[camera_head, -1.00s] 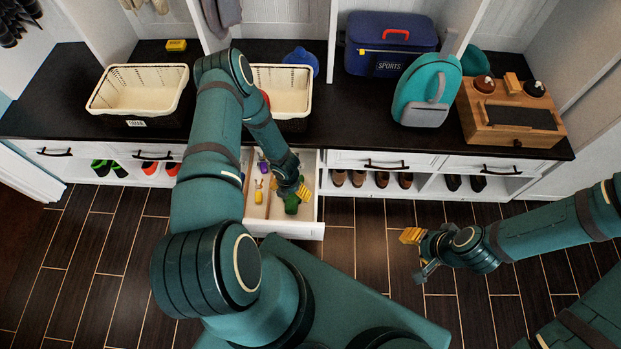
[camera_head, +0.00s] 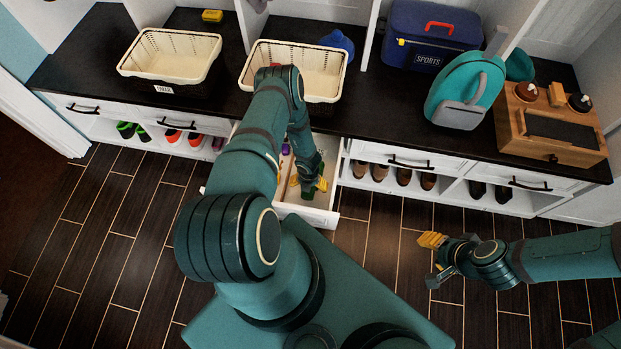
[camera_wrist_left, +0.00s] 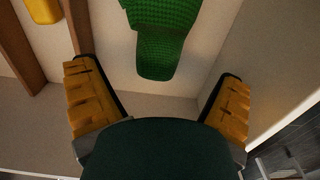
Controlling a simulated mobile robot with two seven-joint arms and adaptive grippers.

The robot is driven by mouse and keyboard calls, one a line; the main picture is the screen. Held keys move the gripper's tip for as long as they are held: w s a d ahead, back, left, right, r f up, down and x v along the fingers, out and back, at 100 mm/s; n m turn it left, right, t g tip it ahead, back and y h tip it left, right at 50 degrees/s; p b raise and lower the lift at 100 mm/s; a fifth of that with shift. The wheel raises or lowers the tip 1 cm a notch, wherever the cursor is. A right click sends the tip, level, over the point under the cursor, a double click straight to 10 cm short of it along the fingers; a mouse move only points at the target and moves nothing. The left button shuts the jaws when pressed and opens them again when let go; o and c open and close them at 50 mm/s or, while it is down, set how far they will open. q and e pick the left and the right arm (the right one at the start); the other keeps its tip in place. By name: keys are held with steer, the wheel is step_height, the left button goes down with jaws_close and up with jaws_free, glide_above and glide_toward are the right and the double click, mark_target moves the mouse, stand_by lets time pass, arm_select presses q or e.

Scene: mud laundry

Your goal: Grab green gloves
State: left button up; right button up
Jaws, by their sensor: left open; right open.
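The green gloves (camera_wrist_left: 160,45) lie in the open drawer, in the top middle of the left wrist view, with a knitted look. My left gripper (camera_wrist_left: 158,100) is open, its two yellow-padded fingers spread on either side just short of the gloves, with nothing between them. In the head view the left gripper (camera_head: 319,185) is down in the drawer (camera_head: 306,214), and the gloves (camera_head: 308,192) are mostly covered by the arm. My right gripper (camera_head: 432,258) is open and empty above the floor at the right.
A wooden divider (camera_wrist_left: 27,50) and a yellow item (camera_wrist_left: 43,10) lie left of the gloves. Baskets (camera_head: 172,55), a teal backpack (camera_head: 466,93) and a wooden box (camera_head: 552,130) stand on the black counter. Shoes (camera_head: 403,176) fill cubbies below. The floor is clear.

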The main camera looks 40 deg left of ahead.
arm_select(q)
step_height(320, 180, down, 4)
steer(key=shift+f+b, duration=0.2)
steer(key=shift+b, duration=0.6)
steer(key=shift+c, duration=0.2)
steer(key=c, duration=1.3)
steer(key=shift+o, duration=0.2)
steer(key=shift+r, duration=0.1)
